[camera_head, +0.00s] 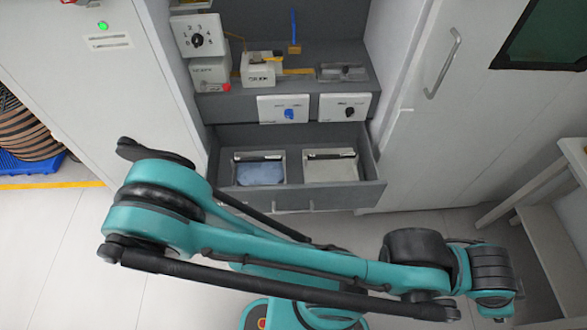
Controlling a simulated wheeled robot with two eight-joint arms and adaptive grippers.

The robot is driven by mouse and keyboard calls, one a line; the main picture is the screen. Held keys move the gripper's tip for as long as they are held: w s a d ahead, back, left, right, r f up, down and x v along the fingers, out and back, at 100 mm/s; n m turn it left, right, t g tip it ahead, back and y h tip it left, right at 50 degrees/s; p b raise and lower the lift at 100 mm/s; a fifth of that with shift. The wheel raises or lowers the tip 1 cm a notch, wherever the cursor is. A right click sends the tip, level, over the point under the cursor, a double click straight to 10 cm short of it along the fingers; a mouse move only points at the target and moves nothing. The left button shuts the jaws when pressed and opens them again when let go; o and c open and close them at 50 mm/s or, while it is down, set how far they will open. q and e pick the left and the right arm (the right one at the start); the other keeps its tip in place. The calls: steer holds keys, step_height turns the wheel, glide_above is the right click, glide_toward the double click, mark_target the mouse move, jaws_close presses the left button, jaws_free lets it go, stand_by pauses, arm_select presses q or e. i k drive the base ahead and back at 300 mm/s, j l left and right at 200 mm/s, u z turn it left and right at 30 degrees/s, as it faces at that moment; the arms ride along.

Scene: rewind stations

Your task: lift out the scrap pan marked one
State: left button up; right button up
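An open grey drawer (328,198) sticks out from the low part of the cabinet. Two pale pans sit side by side in it, each with a dark bar along its back edge. The left pan (238,170) holds something light blue. The right pan (330,170) looks pale and empty inside. I cannot read any mark on either pan, so I cannot tell which is one. A teal and black arm of mine crosses the lower view in front of the drawer. I cannot make out either gripper.
Two white knob panels, one with a blue knob (289,113) and one with a black knob (350,112), sit above the drawer. A shelf above holds small devices. A tall door with a handle (443,63) stands right. A pale table (550,235) stands far right.

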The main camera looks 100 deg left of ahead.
mark_target(267, 168)
steer(key=u, duration=3.7)
steer(key=i+l+u, duration=0.15)
steer(key=u, duration=0.25)
steer(key=i+l+u, duration=0.15)
steer(key=l+u, duration=0.2)
